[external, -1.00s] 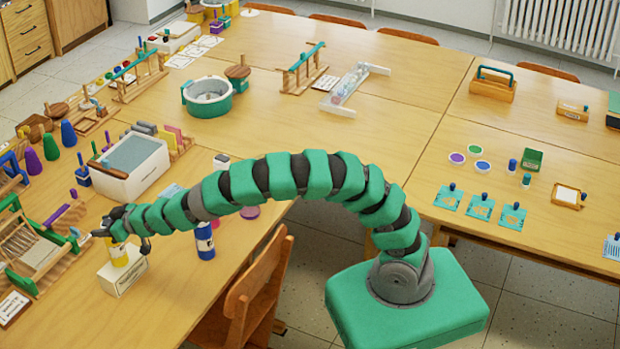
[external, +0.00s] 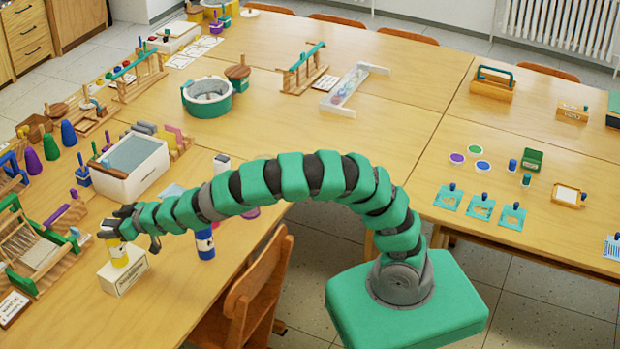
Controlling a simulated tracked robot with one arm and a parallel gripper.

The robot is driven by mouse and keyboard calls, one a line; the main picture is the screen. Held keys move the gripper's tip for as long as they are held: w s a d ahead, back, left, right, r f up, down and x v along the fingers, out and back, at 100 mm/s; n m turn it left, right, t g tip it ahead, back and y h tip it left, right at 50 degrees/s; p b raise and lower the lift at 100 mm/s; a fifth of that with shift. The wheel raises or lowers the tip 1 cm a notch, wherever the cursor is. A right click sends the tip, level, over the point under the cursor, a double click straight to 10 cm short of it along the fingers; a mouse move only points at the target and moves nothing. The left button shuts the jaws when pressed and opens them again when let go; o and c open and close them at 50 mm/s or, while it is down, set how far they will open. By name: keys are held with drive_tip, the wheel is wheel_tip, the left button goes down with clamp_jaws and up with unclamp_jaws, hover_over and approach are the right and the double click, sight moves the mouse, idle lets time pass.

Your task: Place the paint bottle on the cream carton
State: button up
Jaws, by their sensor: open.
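A yellow paint bottle (external: 118,254) with a white label stands upright on the cream carton (external: 124,281) near the table's front left. My gripper (external: 130,239) is open, with its fingers spread at the top of the bottle. The bottle's top is partly hidden by my gripper, and I cannot tell whether a finger touches it. The carton lies flat on the table.
A blue bottle (external: 205,246) stands right of the carton, partly behind my arm. A cream bin (external: 128,168) stands behind. A wooden chair (external: 255,285) is at the front edge.

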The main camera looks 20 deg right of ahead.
drive_tip(key=v, duration=0.8)
drive_tip(key=shift+s, duration=0.2)
drive_tip(key=shift+d+r, duration=0.1)
drive_tip(key=shift+d, duration=0.05)
drive_tip(key=w+d+r+m+t+h, duration=0.1)
drive_tip(key=w+d+r+m, duration=0.1)
drive_tip(key=w+d+r, duration=0.4)
drive_tip(key=w+d+r+m+t+h, duration=0.1)
drive_tip(key=w+d+r+t, duration=0.1)
drive_tip(key=w+d+r, duration=0.35)
drive_tip(key=w+d+r+m+t+h, duration=0.2)
drive_tip(key=w+d+r+m+h, duration=0.1)
drive_tip(key=w+d+r, duration=1.15)
drive_tip(key=s+d+r+m+t+h, duration=0.1)
drive_tip(key=d+r, duration=0.5)
drive_tip(key=d, duration=0.6)
drive_tip(key=s+d+r+m+t+h, duration=0.1)
drive_tip(key=s+d+r+m+h, duration=0.1)
drive_tip(key=d+r, duration=0.5)
drive_tip(key=s+d+r+m+h, duration=0.2)
drive_tip(key=s+d+r, duration=0.3)
drive_tip(key=d, duration=1.3)
drive_tip(key=shift+s+d+r+t+h, duration=0.15)
drive_tip(key=shift+d+r+t+h, duration=0.3)
drive_tip(key=shift+r, duration=0.55)
drive_tip(key=shift+a, duration=0.1)
